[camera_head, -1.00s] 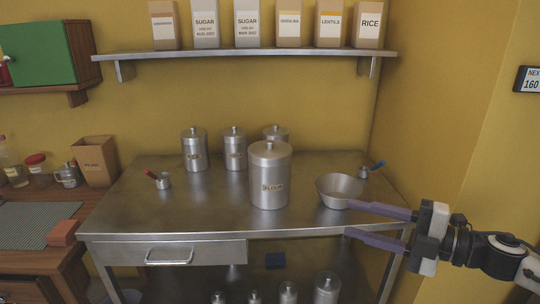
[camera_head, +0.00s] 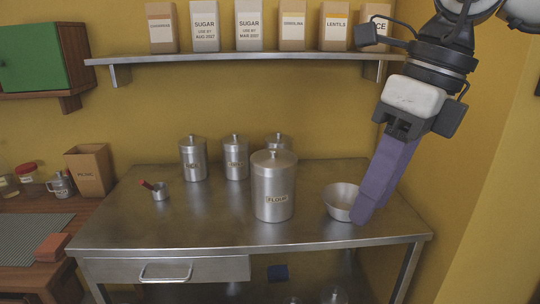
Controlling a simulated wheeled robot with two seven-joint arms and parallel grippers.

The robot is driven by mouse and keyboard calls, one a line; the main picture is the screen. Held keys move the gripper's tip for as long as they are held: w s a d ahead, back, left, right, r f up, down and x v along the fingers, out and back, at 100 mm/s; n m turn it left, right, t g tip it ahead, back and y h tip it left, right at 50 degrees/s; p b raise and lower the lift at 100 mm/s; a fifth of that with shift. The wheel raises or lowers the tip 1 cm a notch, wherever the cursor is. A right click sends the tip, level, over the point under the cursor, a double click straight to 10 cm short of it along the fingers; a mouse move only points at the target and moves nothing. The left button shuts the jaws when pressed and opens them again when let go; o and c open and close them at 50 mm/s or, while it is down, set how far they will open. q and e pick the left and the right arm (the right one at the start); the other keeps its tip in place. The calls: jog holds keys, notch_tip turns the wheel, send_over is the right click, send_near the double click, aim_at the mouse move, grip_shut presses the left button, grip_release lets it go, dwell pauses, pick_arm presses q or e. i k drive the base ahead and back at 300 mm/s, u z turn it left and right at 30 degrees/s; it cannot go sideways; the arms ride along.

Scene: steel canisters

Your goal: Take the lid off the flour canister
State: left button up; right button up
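My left gripper is out of view.
Several smaller lidded canisters (camera_head: 194,158) stand behind the flour canister. A shelf (camera_head: 240,57) with paper packets hangs above. The table's front left (camera_head: 180,225) is clear.

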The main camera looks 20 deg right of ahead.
aim_at(270, 160)
jog(key=i, duration=1.35)
